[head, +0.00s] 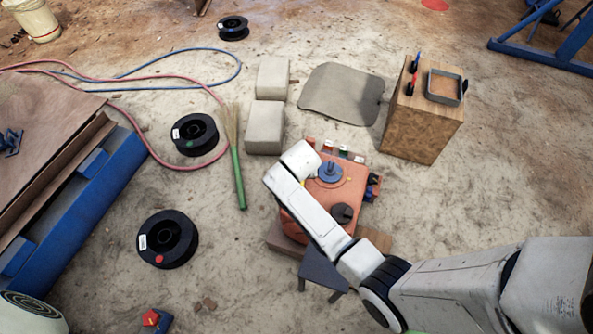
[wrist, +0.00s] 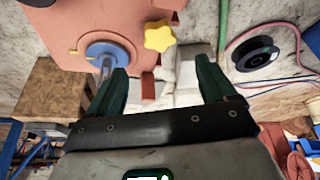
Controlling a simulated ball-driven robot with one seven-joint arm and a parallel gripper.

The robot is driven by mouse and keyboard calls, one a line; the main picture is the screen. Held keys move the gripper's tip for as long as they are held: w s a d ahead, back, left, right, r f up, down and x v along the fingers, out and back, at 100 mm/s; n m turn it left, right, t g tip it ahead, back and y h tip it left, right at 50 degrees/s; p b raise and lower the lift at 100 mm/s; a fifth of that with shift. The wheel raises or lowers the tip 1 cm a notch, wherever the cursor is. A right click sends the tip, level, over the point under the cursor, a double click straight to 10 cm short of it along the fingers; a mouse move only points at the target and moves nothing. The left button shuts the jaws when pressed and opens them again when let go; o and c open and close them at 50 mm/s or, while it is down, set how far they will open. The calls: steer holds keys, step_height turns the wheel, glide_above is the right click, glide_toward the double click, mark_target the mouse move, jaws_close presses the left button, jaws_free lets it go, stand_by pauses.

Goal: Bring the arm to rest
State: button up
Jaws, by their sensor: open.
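My arm (head: 318,218) reaches in from the lower right in the head view and bends over an orange machine (head: 292,226). Its white end lies at the machine's upper left edge; the fingers cannot be made out there. In the wrist view my gripper (wrist: 162,66) is open, its two dark green fingers apart with nothing between them. Beyond the fingers is the orange machine (wrist: 65,22), with a blue round fitting and grey shaft (wrist: 105,55) near the left finger. A yellow star knob (wrist: 159,36) shows beyond the gap. I cannot tell whether the left finger touches the shaft.
A wooden cabinet (head: 420,130) stands right of the machine. Pale blocks (head: 265,128), a broom (head: 238,165) and black spools (head: 168,240) lie to the left. Hoses (head: 190,80) cross the floor. A blue-framed bench (head: 75,205) is at far left.

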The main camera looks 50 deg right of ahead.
stand_by(0.3)
steer(key=s+a+r+n+g+y, duration=0.1)
steer(key=s+a+r+n, duration=0.25)
steer(key=s, duration=0.45)
steer(key=s+a+r+n+y, duration=0.1)
steer(key=s+a+r+n, duration=0.1)
steer(key=s+a+r, duration=0.45)
steer(key=s+a+r+n+g+y, duration=0.1)
steer(key=s+a+r+n, duration=0.15)
steer(key=s, duration=0.65)
step_height(320, 180, up, 15)
steer(key=p, duration=1.6)
steer(key=shift+d+n, duration=0.4)
steer(key=shift+w+f, duration=0.1)
